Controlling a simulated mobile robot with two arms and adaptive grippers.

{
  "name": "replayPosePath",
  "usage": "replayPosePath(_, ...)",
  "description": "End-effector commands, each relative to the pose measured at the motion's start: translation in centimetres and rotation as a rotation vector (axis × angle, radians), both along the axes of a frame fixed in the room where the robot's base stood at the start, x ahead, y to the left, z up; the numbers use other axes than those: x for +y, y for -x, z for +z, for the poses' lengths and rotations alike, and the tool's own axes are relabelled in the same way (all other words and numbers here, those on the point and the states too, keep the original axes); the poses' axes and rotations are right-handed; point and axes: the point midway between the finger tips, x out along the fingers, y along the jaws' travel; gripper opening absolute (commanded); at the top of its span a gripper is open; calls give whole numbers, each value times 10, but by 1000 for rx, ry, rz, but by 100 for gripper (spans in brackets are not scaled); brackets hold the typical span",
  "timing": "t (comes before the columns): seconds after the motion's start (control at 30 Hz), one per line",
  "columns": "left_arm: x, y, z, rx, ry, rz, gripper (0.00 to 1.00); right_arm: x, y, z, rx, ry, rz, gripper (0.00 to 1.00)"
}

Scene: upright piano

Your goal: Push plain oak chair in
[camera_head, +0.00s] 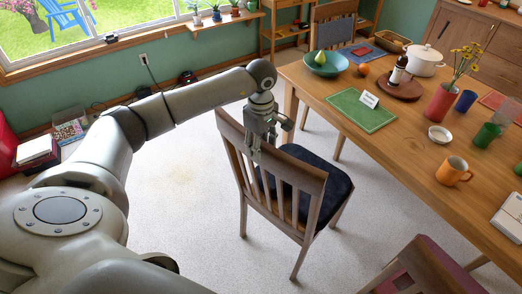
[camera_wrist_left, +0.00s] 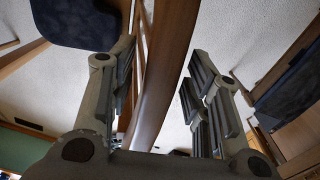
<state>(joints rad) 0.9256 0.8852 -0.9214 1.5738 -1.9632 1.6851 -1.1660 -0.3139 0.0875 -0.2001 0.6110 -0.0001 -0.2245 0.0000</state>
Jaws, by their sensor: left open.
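The plain oak chair (camera_head: 285,178) has a slatted wooden back and a dark blue seat. It stands on the floor beside the long side of the wooden table (camera_head: 405,125), its back turned away from the table. My left gripper (camera_head: 263,138) is at the chair's top rail, pointing down, with its fingers open. In the left wrist view a wooden bar of the chair (camera_wrist_left: 165,70) runs between the spread fingers of the gripper (camera_wrist_left: 160,85). I cannot tell whether a finger touches it. My right gripper is not in view.
A chair with a red pad (camera_head: 420,268) stands at the lower right, and another chair (camera_head: 334,28) at the table's far end. A green placemat (camera_head: 361,111) and an orange mug (camera_head: 453,171) lie on the table. The floor left of the oak chair is clear.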

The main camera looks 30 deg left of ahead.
Motion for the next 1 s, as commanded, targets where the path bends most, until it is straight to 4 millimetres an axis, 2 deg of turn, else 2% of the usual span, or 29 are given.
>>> replayPosePath(0.17,-1,1,-27,3,1,0,45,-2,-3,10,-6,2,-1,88)
replayPosePath(0.3,0,0,-39,1,0,0,45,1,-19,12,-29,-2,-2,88)
replayPosePath(0.43,0,0,-43,0,0,-1,45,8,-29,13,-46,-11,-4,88)
replayPosePath(0.63,0,0,-43,0,0,-1,45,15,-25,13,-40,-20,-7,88)
replayPosePath(0.9,0,0,-42,-1,0,0,10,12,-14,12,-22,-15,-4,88)
replayPosePath(1.0,0,0,-42,-1,0,0,0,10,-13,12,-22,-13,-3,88)
